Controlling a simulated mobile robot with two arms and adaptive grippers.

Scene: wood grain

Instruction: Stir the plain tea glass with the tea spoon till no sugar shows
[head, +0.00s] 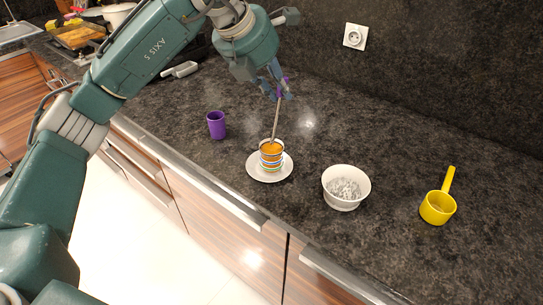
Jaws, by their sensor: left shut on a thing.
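A small glass with coloured stripes (271,161) stands on a white saucer (254,172) near the counter's front edge. Orange-brown tea (271,148) shows at its top; whether sugar lies in it cannot be told at this size. The tea spoon (277,118) has a grey metal stem and a purple handle end. It stands steeply, slightly tilted, with its lower end inside the glass. My left gripper (279,92) is shut on the spoon's purple upper end, above the glass. The spoon's bowl is hidden in the tea. My right gripper is out of view.
A white bowl (346,173) with whitish lumps stands right of the saucer. A yellow scoop (438,207) is farther right. A purple cup (216,125) stands left of the glass. A wall with a socket (355,36) is behind. Counter between bowl and scoop is clear.

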